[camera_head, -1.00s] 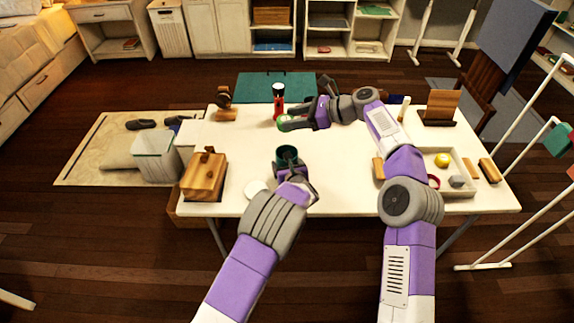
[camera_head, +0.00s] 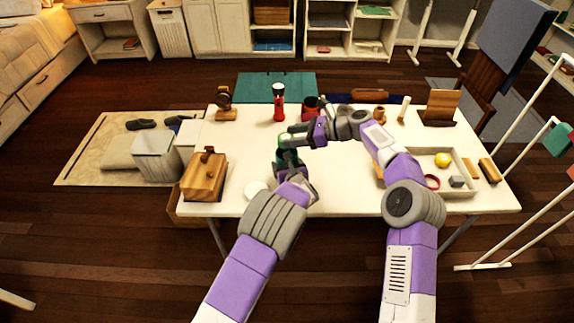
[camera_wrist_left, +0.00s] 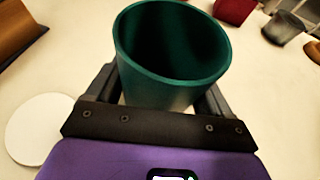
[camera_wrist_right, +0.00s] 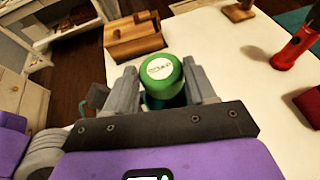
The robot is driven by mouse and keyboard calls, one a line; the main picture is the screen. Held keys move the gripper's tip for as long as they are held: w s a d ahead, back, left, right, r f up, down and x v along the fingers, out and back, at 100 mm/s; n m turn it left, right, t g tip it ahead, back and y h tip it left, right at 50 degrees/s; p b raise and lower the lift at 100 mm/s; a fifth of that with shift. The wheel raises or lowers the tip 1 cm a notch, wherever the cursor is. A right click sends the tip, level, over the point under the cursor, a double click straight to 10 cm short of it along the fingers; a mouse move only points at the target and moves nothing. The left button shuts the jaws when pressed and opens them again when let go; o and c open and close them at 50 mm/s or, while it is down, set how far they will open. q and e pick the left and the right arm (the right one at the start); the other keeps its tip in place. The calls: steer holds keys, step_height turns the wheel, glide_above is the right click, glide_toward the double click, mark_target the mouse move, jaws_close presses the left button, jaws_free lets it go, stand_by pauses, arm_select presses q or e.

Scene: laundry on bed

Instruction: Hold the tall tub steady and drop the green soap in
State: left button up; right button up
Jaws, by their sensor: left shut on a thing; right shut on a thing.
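The tall dark teal tub (camera_head: 287,159) stands upright near the table's middle. In the left wrist view, the tub (camera_wrist_left: 135,70) has its open mouth up and its dark inside looks empty. My left gripper (camera_head: 291,170) is shut on the tub's sides. My right gripper (camera_head: 292,138) is shut on the green soap (camera_head: 284,139), just above the tub's mouth in the head view. In the right wrist view the soap (camera_wrist_right: 162,70) shows a round green face with a pale label between the fingers. The right gripper and soap hide most of the tub's rim in the head view.
A wooden box (camera_head: 204,178) and a white disc (camera_head: 256,187) lie left of the tub. A shallow tray (camera_head: 462,192) with small items is at the right.

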steer(key=shift+f, duration=0.6)
steer(key=o, duration=1.1)
steer(key=shift+o, duration=0.2)
steer(key=shift+d, duration=0.1)
steer(key=v, duration=1.2)
arm_select(q)
steer(key=o, duration=0.9)
steer(key=v, duration=1.2)
